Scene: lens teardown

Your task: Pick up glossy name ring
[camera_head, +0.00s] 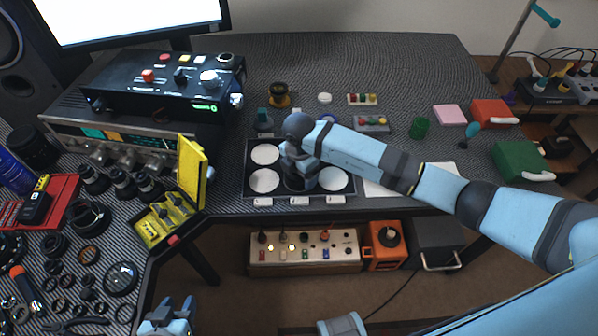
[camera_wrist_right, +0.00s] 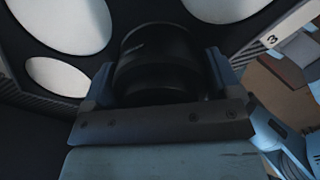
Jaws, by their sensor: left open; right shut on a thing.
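My right gripper (camera_wrist_right: 158,88) is shut on a black cylindrical lens part (camera_wrist_right: 155,48), with one finger on either side of it. In the head view my right gripper (camera_head: 303,180) is over the black tray (camera_head: 247,166) with white round pads, and hides most of the part. I cannot tell whether the part touches the tray. My left gripper (camera_head: 168,318) is open and empty at the bottom edge of the head view. Several dark rings, such as one at the left (camera_head: 121,278), lie on the left bench; I cannot tell which is the glossy name ring.
A yellow open case (camera_head: 172,219) stands left of the tray, near the bench corner. Black lenses (camera_head: 122,184) stand in front of the instruments. The rear of the bench is clear.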

